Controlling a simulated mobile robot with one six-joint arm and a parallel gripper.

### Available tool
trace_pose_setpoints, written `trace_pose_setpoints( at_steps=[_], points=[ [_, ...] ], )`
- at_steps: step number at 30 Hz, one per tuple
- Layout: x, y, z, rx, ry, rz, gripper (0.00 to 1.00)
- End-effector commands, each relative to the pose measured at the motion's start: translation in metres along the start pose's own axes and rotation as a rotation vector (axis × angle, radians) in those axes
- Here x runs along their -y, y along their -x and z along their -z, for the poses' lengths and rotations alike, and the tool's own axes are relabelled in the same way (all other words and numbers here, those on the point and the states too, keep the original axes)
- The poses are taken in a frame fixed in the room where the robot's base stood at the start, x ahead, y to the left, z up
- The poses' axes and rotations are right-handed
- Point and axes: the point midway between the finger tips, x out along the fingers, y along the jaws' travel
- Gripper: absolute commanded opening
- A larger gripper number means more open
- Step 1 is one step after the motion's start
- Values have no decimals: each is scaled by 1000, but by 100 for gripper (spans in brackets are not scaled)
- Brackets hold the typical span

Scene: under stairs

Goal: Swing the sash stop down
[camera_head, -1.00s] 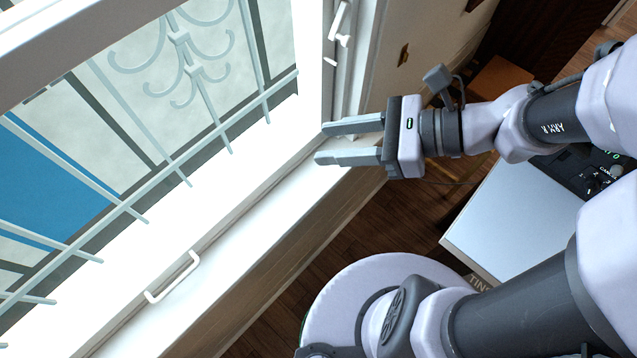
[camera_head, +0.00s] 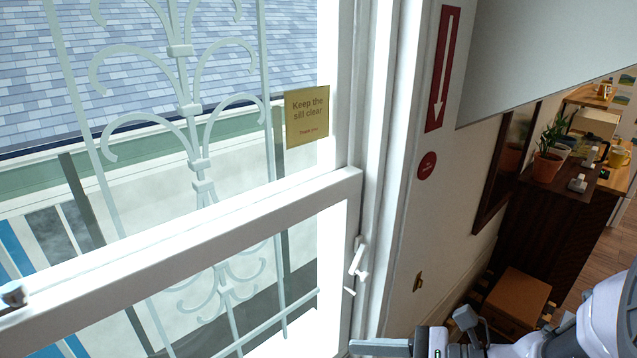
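The sash stop looks to be the small white lever (camera_head: 358,258) on the right side frame of the window. It stands close to upright with a slight slant, just below the right end of the white sash rail (camera_head: 200,245). A short white peg (camera_head: 349,291) sits just below it. My gripper (camera_head: 382,347) is at the bottom edge of the view, below the lever and apart from it. Only its upper finger and part of its body show; the other finger is cut off. The earlier view shows the two fingers apart with nothing between them.
A red sign with a white down arrow (camera_head: 442,70) and a red round sticker (camera_head: 427,166) are on the wall right of the frame. A yellow note (camera_head: 307,116) is on the glass. A metal grille (camera_head: 197,165) stands outside. A brown cabinet (camera_head: 555,220) stands at right.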

Motion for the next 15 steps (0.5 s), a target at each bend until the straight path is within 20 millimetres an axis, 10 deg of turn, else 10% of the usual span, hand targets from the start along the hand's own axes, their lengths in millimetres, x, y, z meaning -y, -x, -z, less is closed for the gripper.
trace_pose_setpoints(
  at_steps=[3, 7, 15],
  points=[
    [64, 50, -7, 272, -308, 235, 40],
    [101, 86, 10, 432, -461, 391, 40],
    [129, 48, 2, 454, -481, 409, 40]
  ],
)
